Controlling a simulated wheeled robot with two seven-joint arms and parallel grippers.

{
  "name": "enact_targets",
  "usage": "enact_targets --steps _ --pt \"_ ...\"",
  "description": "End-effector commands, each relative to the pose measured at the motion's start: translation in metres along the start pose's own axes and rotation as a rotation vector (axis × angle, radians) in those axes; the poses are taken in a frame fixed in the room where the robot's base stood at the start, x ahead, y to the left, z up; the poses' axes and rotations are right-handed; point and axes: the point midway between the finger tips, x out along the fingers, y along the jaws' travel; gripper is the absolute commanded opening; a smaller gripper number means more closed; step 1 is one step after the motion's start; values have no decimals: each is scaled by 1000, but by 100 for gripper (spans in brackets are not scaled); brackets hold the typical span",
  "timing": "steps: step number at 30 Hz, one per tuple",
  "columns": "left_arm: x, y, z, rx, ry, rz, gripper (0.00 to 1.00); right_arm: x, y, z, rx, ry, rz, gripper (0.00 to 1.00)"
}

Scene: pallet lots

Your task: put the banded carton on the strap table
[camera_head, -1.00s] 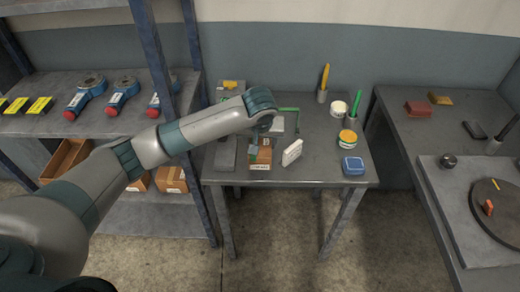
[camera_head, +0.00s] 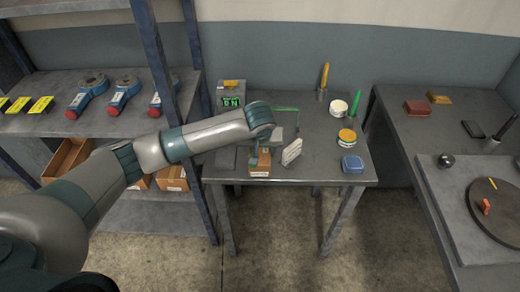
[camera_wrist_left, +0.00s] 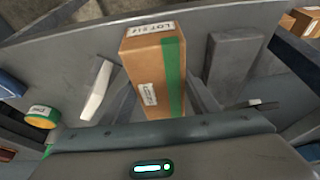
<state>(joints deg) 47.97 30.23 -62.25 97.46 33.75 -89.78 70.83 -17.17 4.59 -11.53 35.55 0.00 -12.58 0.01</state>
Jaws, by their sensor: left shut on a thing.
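The banded carton (camera_head: 260,165) is a brown box with a green band and white labels. It also shows upright in the left wrist view (camera_wrist_left: 150,72). My left gripper (camera_head: 257,150) is shut on it, with a finger on each side in the wrist view. The carton is over the front part of the grey middle table (camera_head: 315,170), which I take as the strap table. I cannot tell whether its base touches the top. My right gripper is not in view.
A white block (camera_head: 292,152) stands just right of the carton. A readout box (camera_head: 231,97) stands at the back left. A shelf post (camera_head: 165,90) rises left.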

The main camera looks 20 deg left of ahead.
Motion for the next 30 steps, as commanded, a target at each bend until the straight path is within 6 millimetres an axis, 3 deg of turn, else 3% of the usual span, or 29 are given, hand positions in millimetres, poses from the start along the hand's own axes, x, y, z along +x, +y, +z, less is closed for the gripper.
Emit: enact_targets --steps 5,6,8,9,22,30 --pt "2 0 0 0 0 1 28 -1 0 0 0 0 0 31" --pt "2 0 1 0 0 1 57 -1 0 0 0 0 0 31" --pt "2 0 1 0 1 1 71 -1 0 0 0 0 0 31" --pt "2 0 1 0 1 1 73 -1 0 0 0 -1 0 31" --pt "-2 0 0 0 1 0 73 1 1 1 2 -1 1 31" --pt "-33 1 -1 1 3 3 73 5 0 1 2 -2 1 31"
